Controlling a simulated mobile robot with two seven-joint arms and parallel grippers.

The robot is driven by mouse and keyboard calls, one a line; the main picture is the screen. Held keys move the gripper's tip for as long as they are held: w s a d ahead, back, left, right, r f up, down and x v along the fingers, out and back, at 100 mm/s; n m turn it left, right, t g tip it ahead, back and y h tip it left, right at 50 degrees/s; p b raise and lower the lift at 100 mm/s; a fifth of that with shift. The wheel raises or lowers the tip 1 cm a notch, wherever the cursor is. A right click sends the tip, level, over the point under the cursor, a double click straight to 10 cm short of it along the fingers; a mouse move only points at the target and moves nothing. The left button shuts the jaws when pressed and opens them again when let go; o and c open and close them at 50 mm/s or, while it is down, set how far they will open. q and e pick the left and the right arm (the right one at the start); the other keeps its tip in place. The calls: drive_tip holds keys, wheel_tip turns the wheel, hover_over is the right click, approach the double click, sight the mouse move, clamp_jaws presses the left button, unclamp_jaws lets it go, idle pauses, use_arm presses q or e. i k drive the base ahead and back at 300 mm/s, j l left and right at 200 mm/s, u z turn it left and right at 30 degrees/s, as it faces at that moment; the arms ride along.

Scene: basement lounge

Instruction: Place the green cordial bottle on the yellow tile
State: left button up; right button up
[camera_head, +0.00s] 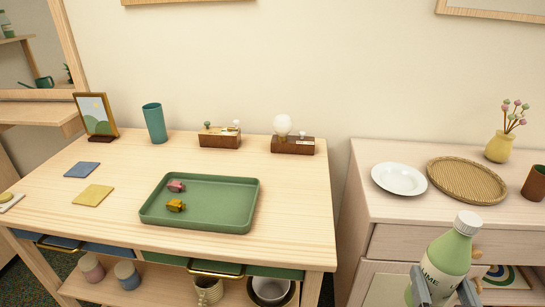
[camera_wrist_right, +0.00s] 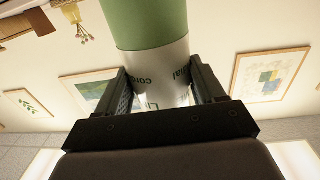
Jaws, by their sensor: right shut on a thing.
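The green cordial bottle (camera_head: 448,258) has a white cap and a white label and stands out at the lower right of the head view, in front of the right-hand cabinet. My right gripper (camera_head: 444,292) is shut on it around the label. In the right wrist view the bottle (camera_wrist_right: 152,58) sits between the two fingers of my right gripper (camera_wrist_right: 162,88). The yellow tile (camera_head: 93,195) lies flat and bare on the left part of the wooden table, well to the left of the gripper. My left gripper is not in view.
A green tray (camera_head: 247,200) with two small toys lies mid-table. The right cabinet holds a white plate (camera_head: 399,179), woven tray (camera_head: 466,180) and yellow vase (camera_head: 499,147).

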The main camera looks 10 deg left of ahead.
sight(95, 201)
drive_tip(key=j, duration=1.35)
drive_tip(key=i+j, duration=0.1)
drive_tip(key=j, duration=2.55)
